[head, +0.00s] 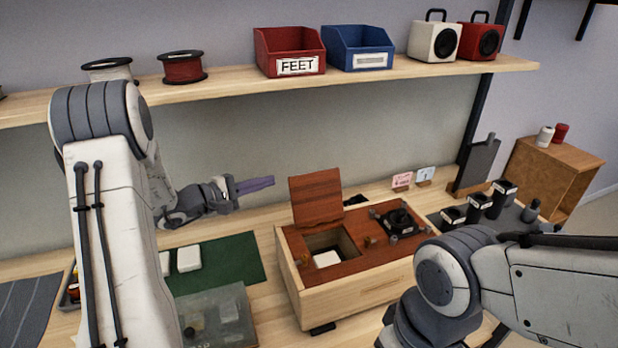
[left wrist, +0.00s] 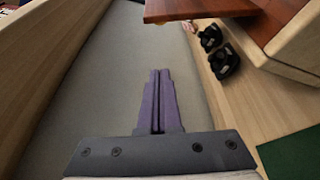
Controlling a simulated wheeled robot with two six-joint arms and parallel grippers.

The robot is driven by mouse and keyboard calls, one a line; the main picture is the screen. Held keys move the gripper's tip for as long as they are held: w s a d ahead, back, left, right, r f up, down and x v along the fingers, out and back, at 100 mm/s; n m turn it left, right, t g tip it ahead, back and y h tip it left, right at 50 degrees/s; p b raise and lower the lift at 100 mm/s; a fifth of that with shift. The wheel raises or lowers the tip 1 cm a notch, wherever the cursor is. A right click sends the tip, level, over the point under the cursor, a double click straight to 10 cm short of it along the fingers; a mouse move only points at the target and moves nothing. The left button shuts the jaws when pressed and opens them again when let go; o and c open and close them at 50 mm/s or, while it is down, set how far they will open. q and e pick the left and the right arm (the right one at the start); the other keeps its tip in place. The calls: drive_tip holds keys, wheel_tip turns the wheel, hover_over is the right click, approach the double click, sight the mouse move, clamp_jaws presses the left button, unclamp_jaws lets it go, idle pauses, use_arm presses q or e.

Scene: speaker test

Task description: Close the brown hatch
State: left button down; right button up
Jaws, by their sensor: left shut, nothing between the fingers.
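The brown hatch (head: 315,198) stands open, roughly upright, at the back left of the top of a wooden box (head: 355,298). Below it a square opening (head: 338,240) shows, with a white block (head: 326,259) inside. My left gripper (head: 268,183) is shut and empty, to the left of the hatch and apart from it, its purple fingers pointing towards it. In the left wrist view the purple fingers (left wrist: 158,85) are together, and the hatch (left wrist: 200,8) shows as a reddish-brown panel at the top edge. My right gripper is out of view; only my right arm shows.
A black part (head: 397,220) sits on the box top, right of the opening. A green mat (head: 235,258) lies left of the box. Black posts (head: 480,205) stand to the right. A shelf (head: 225,80) with bins runs above. A grey tray (head: 222,310) lies front left.

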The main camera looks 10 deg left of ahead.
sight(300, 176)
use_arm(q)
drive_tip(key=w+d+p, duration=0.1)
drive_tip(key=d, duration=0.1)
drive_tip(key=w+d+p, duration=0.1)
drive_tip(key=d+p, duration=0.1)
drive_tip(key=d, duration=0.1)
drive_tip(key=w+d+p, duration=0.1)
drive_tip(key=w+d, duration=0.1)
drive_tip(key=d, duration=0.1)
drive_tip(key=shift+w+r+p, duration=0.1)
drive_tip(key=shift+r+p, duration=0.1)
drive_tip(key=shift+p, duration=0.15)
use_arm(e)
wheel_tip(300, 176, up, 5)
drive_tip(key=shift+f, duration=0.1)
